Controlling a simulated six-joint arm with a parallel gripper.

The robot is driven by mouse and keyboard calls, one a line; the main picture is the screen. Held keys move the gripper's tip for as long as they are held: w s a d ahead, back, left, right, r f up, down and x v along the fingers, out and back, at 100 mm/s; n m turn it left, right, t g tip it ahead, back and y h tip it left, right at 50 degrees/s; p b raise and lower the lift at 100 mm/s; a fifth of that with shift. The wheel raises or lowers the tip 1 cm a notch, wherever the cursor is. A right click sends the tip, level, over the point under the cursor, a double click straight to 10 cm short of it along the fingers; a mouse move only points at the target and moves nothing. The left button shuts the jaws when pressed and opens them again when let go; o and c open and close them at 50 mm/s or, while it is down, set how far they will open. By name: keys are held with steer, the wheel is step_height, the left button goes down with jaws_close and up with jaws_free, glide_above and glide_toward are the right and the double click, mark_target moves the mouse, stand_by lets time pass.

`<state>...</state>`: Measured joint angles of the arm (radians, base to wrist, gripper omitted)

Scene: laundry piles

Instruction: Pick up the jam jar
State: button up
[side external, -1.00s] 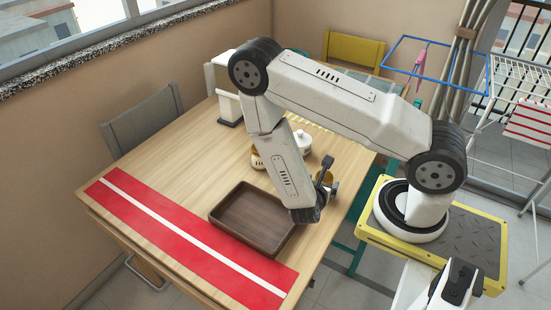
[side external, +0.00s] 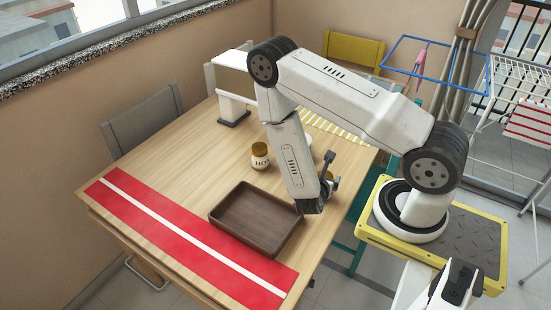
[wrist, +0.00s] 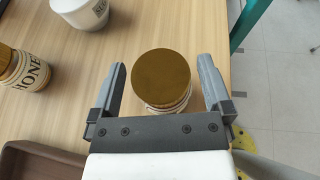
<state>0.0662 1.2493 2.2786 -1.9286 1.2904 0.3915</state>
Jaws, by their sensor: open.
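A jar with a round gold-brown lid (wrist: 160,80) stands between the fingers of my gripper (wrist: 161,68) in the wrist view. Its label is mostly hidden under the lid, so I cannot read whether it says jam. My gripper is open, with one finger on each side of the jar and a visible gap at both. In the side external view my gripper (side external: 331,181) is low at the table's right edge, and the arm mostly hides this jar. A second gold-lidded jar, labelled HONEY (wrist: 25,70), stands to the left; it also shows in the side external view (side external: 260,157).
A white pot (wrist: 80,12) stands beyond the jars. A brown wooden tray (side external: 228,221) lies left of my gripper. A red runner with a white stripe (side external: 150,215) covers the table's front. A white stand (side external: 234,112) is at the back. The table's edge is close on the right.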

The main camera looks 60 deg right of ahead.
steer(key=shift+x, duration=0.9)
jaws_close()
